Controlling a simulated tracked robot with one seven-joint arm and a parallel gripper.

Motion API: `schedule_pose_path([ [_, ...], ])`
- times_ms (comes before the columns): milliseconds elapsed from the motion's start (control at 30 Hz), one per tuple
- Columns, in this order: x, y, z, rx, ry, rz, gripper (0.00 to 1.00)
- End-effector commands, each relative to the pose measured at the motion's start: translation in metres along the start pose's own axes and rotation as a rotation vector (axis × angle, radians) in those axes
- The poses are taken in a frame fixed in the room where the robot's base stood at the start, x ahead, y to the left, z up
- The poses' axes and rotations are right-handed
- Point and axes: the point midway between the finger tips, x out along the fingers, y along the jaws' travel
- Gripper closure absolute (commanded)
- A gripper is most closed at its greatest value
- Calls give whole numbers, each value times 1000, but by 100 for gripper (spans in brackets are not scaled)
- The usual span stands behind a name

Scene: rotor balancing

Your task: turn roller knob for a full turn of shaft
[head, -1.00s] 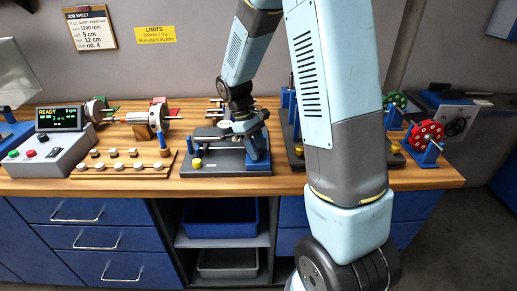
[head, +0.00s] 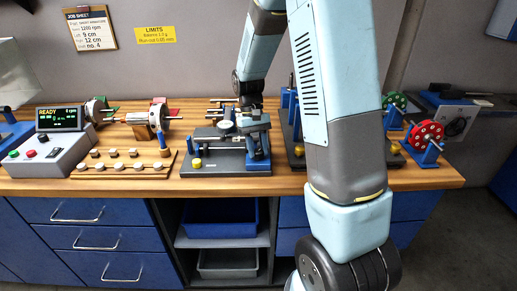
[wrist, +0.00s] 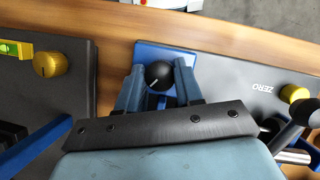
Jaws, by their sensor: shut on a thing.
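The roller knob (wrist: 158,76) is black and round with a white pointer line. In the wrist view it sits by a blue bracket (wrist: 150,50) near the bench's front edge. My gripper (wrist: 159,73) is shut on the knob, with one finger on each side. In the head view my gripper (head: 255,130) is over the right end of a dark grey fixture plate (head: 225,170), and the knob cannot be made out there. The shaft cannot be clearly made out in the wrist view.
A yellow knob (wrist: 295,93) beside the ZERO label is right of my gripper in the wrist view. Another yellow knob (wrist: 50,64) and a level are left. A control box (head: 60,145) reads READY. Red (head: 425,135) and green discs stand at right.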

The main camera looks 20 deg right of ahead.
Motion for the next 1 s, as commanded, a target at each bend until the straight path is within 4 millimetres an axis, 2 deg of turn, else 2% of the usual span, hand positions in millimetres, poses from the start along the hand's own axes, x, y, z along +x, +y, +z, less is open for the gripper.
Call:
schedule_pose_path([
  [300, -2, 0, -2, 113, 7, -49, 95],
  [833, -2, 1, -2, 135, 8, -57, 95],
  [867, -2, 1, -2, 135, 8, -57, 63],
  [1000, -2, 1, -1, 135, 5, -57, 49],
])
